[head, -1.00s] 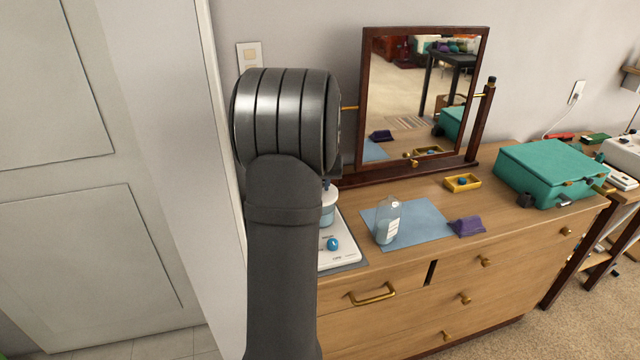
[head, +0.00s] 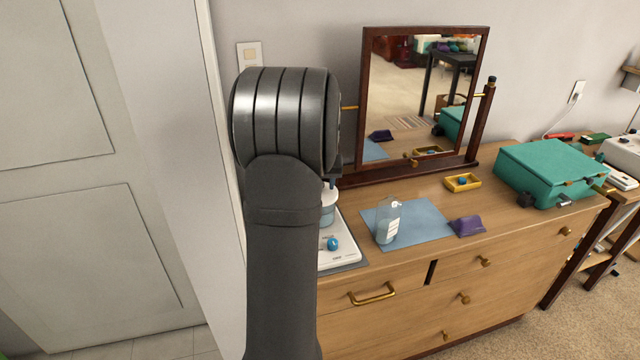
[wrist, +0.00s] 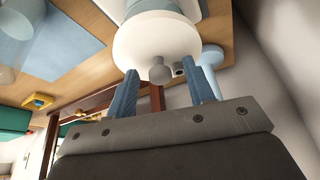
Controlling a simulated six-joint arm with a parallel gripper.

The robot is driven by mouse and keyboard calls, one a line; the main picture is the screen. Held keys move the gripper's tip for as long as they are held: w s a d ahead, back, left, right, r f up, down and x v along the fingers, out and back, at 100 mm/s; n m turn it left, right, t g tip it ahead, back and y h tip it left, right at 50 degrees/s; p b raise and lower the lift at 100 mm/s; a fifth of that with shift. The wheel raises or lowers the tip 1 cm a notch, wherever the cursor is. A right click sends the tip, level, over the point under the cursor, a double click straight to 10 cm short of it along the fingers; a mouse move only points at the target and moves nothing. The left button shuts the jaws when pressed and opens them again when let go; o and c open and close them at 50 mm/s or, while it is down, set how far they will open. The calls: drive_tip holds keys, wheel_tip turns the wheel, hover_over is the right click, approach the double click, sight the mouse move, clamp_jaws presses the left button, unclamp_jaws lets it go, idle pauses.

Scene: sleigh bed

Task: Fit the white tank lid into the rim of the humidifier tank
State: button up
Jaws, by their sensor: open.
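The white tank lid (wrist: 140,42) shows in the wrist view as a round disc with a grey knob (wrist: 158,72) facing my gripper. My gripper (wrist: 163,78) is open, with one blue finger on each side of the knob and a gap to it; I cannot tell whether the fingers touch the disc. A pale body beyond the lid is mostly hidden, so its seating on a rim cannot be told. In the head view a pale blue and white tank (head: 328,208) stands on the dresser, partly hidden by my arm.
A white panel with a blue knob (head: 333,243) lies by the tank. A mirror (head: 420,95) stands behind; a yellow tray (head: 463,183) and teal case (head: 550,172) are right.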

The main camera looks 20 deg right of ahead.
drive_tip(key=v, duration=1.7)
drive_tip(key=shift+f, duration=0.15)
drive_tip(key=x, duration=1.7)
drive_tip(key=shift+w, duration=0.1)
